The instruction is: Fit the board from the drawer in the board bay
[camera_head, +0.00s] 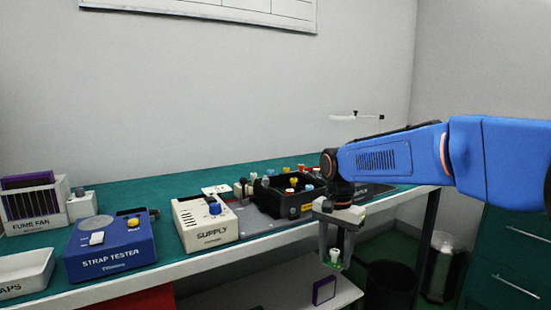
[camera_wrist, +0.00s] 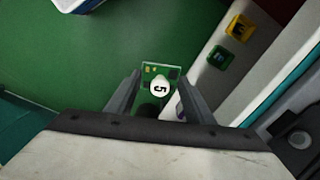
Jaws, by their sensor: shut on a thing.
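My gripper (camera_head: 335,262) hangs pointing down in front of the bench's front edge in the head view. In the wrist view my gripper (camera_wrist: 159,80) is shut on a small green board (camera_wrist: 150,72) with a white round knob marked 5. The board also shows small and green at the fingertips in the head view (camera_head: 336,258). A black open-topped box (camera_head: 293,208) with several coloured knobs stands on the bench, behind and left of my gripper. I cannot tell which part is the board bay. The drawer cabinet (camera_head: 512,270) at the right looks closed.
A supply unit (camera_head: 206,224), a strap tester (camera_head: 110,248) and a fume fan rack (camera_head: 35,205) stand along the bench to the left. A purple block (camera_head: 324,290) sits on the lower shelf. A black bin (camera_head: 390,285) stands on the floor right of my gripper.

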